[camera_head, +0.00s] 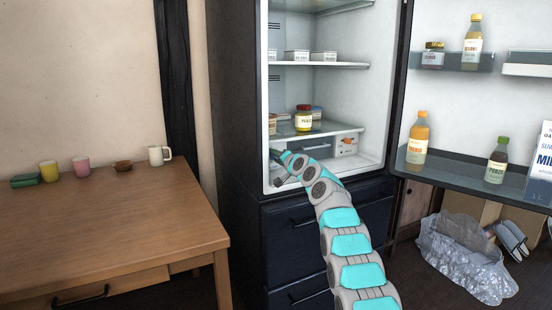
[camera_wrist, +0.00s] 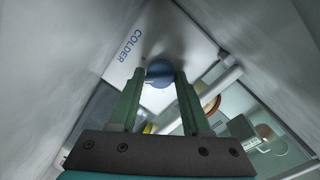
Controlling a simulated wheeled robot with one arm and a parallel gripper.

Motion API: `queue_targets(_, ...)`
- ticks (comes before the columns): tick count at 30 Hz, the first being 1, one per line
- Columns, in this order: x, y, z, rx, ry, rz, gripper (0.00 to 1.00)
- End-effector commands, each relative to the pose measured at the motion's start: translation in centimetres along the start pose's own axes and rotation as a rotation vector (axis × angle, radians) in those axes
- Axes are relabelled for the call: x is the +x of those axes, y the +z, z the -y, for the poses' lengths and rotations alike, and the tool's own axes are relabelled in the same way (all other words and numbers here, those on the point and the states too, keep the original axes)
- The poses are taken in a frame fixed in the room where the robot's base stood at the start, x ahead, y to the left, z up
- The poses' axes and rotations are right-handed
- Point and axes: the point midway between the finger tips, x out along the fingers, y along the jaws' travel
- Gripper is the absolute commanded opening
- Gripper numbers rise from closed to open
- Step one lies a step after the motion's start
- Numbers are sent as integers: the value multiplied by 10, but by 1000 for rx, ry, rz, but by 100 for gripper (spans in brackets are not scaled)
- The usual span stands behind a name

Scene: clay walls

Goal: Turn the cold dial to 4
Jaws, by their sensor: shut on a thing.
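The cold dial (camera_wrist: 159,74) is a blue round knob on a white panel (camera_wrist: 122,62) marked "COLDER" in the wrist view. My gripper (camera_wrist: 160,82) has its two green fingers on either side of the dial, shut on it. The numbers on the dial cannot be read. In the head view my gripper (camera_head: 275,155) reaches into the lower left of the open fridge (camera_head: 325,90), by its left inner wall. The dial is not visible in the head view.
A jar (camera_head: 303,119) stands on the glass shelf (camera_head: 330,129) above my arm. The fridge door (camera_head: 455,95), holding bottles, is open at right. A wooden table (camera_head: 100,225) with cups stands at left. A plastic bag (camera_head: 462,260) lies on the floor at right.

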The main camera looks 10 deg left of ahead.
Motion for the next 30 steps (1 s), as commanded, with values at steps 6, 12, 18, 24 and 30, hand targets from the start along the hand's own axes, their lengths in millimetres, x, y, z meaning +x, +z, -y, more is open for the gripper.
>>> queue_targets(6, 0, 0, 2, -1, -3, 0, 69)
queue_targets(12, 0, 0, 1, -1, -2, -1, 75)
queue_targets(18, -2, 0, 0, -1, -2, -2, 75)
queue_targets(24, -12, -2, -2, 1, -5, -5, 75)
queue_targets(30, -27, 0, -3, -5, -2, -5, 75)
